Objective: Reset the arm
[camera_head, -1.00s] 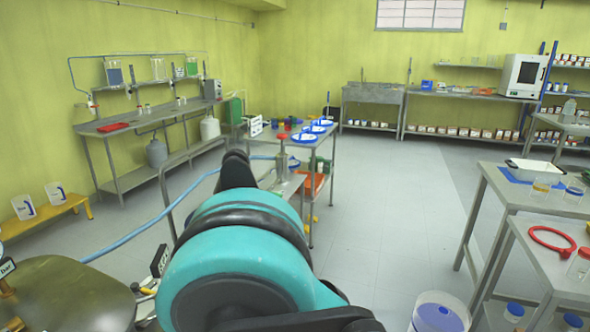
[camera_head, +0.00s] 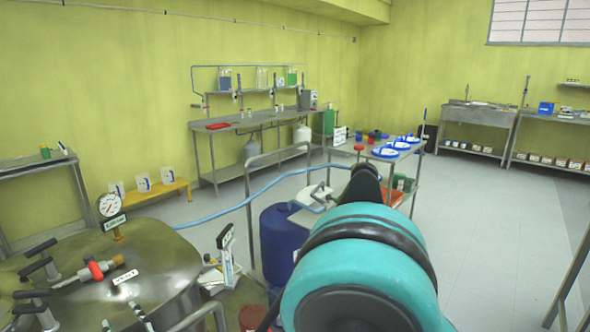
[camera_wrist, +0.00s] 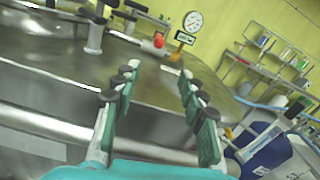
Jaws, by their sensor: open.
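My gripper (camera_wrist: 157,95) shows in the wrist view with its two green-padded fingers spread apart and nothing between them. It points toward the metal reactor top beyond it; the gap to that surface is hard to judge.
The metal reactor (camera_head: 165,262), with a pressure gauge (camera_head: 109,205), handles and a red-knobbed valve (camera_head: 96,270), is at the lower left. A blue drum (camera_head: 283,238) and blue hose (camera_head: 235,207) are near my arm. Open floor (camera_head: 480,210) lies to the right.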

